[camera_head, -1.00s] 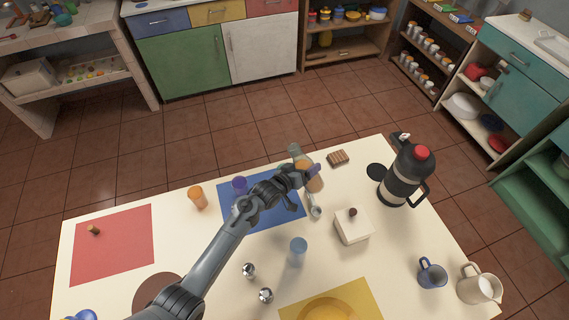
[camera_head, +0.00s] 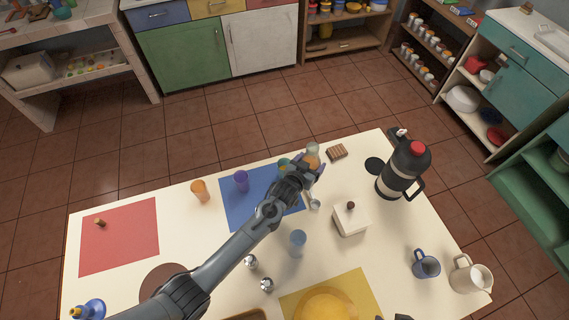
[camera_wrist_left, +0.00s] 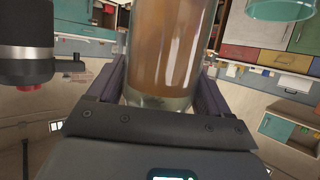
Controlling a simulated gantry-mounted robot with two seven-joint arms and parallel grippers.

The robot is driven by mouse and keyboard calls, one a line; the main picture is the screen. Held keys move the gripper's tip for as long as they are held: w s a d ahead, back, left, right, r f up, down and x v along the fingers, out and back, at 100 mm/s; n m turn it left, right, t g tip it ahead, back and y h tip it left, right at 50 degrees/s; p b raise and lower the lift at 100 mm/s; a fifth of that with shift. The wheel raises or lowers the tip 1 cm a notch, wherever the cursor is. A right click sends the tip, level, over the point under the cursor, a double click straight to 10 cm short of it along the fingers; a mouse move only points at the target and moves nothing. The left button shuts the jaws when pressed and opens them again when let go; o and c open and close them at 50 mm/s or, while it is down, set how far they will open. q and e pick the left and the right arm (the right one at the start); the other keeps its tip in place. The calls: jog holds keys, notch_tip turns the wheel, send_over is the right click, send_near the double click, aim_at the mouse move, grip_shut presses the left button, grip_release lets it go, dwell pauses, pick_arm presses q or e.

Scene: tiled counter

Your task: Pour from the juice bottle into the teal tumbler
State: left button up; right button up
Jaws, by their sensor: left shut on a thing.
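The juice bottle (camera_head: 312,160) is clear with orange-brown juice in it. My left gripper (camera_head: 308,174) is shut on it and holds it about upright near the table's far edge. In the left wrist view the bottle (camera_wrist_left: 172,45) stands between the two fingers, with a clear band beyond the juice. The teal tumbler (camera_head: 284,164) stands just left of the bottle, partly hidden by my left gripper; its rim also shows in the left wrist view (camera_wrist_left: 280,10). I cannot tell what is inside it. A dark part, likely my right gripper (camera_head: 400,317), barely shows at the bottom edge.
A purple cup (camera_head: 241,180) and an orange cup (camera_head: 200,190) stand to the left. A blue tumbler (camera_head: 298,242), a white box (camera_head: 350,219) and a large flask (camera_head: 401,172) are nearer or to the right. The red mat (camera_head: 120,240) is mostly clear.

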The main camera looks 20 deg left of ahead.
aim_at(309, 159)
pick_arm(q)
jog(key=shift+r+p, duration=2.05)
jog(key=shift+r, duration=0.45)
jog(key=shift+f, duration=0.1)
